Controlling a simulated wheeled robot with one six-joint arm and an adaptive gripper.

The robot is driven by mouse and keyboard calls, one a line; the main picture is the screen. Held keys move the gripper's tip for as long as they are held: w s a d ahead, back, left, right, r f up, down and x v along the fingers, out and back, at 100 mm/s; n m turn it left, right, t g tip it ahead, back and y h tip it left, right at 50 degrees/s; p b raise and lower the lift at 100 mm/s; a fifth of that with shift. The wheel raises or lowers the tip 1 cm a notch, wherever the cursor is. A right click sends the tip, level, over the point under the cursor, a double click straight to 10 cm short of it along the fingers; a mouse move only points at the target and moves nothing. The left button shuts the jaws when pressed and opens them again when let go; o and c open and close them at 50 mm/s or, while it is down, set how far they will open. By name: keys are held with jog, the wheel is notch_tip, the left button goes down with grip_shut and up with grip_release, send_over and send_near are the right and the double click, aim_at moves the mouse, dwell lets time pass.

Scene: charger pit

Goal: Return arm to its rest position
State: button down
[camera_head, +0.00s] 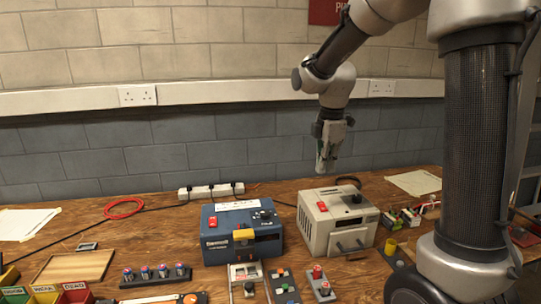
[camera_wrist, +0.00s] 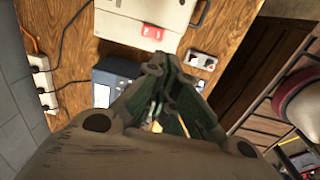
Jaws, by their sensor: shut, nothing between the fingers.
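My arm reaches in from the upper right of the head view, with the elbow raised and the wrist bent down. My gripper (camera_head: 325,165) points down above the back of the workbench, behind and above the grey charger box (camera_head: 339,220), and touches nothing. In the wrist view its fingers (camera_wrist: 157,75) meet at the tips with nothing between them. Part of a light charger box (camera_wrist: 150,15) shows beyond the fingertips at the top, and a blue box (camera_wrist: 110,85) is partly hidden behind the fingers.
The wooden bench (camera_head: 150,225) holds a blue charger (camera_head: 242,232), a white power strip (camera_head: 211,191), a red cable loop (camera_head: 123,208) and a row of batteries (camera_head: 155,274). Small colored bins (camera_head: 75,293) stand front left. A brick wall (camera_head: 150,140) with sockets closes the back.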

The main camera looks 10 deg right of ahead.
jog(key=s+d+r+m+t, duration=0.1)
jog(key=s+d+r+m, duration=0.1)
jog(key=s+m, duration=0.7)
jog(key=s+d+r+m+t, duration=0.2)
jog(key=s+m, duration=0.6)
jog(key=s, duration=0.7)
jog(key=shift+d+r+m+t, duration=0.3)
jog(key=shift+d+r+m, duration=0.1)
jog(key=shift+d+r, duration=0.4)
jog(key=shift+a+r, duration=0.1)
